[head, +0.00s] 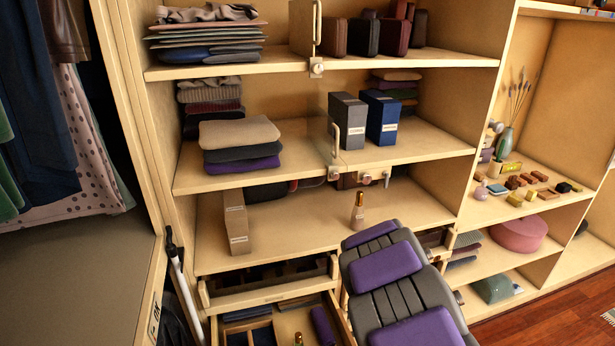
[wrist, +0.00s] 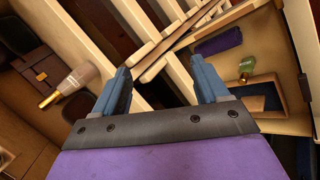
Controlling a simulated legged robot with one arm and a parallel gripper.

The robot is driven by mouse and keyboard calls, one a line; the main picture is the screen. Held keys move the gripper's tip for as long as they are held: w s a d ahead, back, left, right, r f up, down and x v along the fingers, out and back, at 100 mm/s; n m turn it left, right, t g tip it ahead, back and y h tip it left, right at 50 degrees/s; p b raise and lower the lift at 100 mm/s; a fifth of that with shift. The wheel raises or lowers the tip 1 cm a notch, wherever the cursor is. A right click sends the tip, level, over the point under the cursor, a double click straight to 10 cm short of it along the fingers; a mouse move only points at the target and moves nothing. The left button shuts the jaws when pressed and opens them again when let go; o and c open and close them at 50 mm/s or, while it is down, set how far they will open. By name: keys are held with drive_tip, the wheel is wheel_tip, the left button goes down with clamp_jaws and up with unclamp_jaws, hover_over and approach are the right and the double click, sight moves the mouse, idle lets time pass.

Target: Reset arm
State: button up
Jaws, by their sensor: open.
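My gripper (wrist: 163,76) shows in the wrist view with its two blue fingers apart. Nothing is between the fingers. Beyond them are the pale wooden edges of the drawers. My grey and purple arm rises from the lower right of the head view in front of the shelves. The gripper's fingers cannot be made out in that view.
A gold-capped bottle (head: 357,212) stands on the lower shelf (head: 290,232), close to my arm; the wrist view shows it at left (wrist: 74,82). Below, an open drawer (head: 335,325) holds a purple roll (wrist: 218,43) and a small green bottle (wrist: 246,67).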

drive_tip(key=s+d+r+m+h, duration=0.45)
drive_tip(key=d+r, duration=0.45)
drive_tip(key=r, duration=0.3)
drive_tip(key=s+d+r+m+g+h, duration=0.25)
drive_tip(key=s+r+m, duration=0.3)
drive_tip(key=s, duration=0.55)
drive_tip(key=s+a+m+g+y, duration=0.1)
drive_tip(key=s+a, duration=0.4)
drive_tip(key=s, duration=0.5)
drive_tip(key=s+a+f+m+g+y, duration=0.1)
drive_tip(key=s+a+m+g+y, duration=0.1)
drive_tip(key=s, duration=0.9)
drive_tip(key=s+a+m+g+y, duration=0.1)
drive_tip(key=s+a+g+y, duration=0.2)
drive_tip(key=s+a+y, duration=0.2)
drive_tip(key=s+a, duration=0.3)
drive_tip(key=s, duration=0.2)
drive_tip(key=shift+s+a+f+m, duration=0.25)
drive_tip(key=shift+a+f+m, duration=0.05)
drive_tip(key=shift+a+m, duration=0.1)
drive_tip(key=shift+w+g, duration=0.1)
drive_tip(key=shift+g, duration=0.15)
drive_tip(key=shift+w, duration=0.25)
drive_tip(key=shift+w+f, duration=0.1)
drive_tip(key=shift+w, duration=0.05)
drive_tip(key=shift+c, duration=0.2)
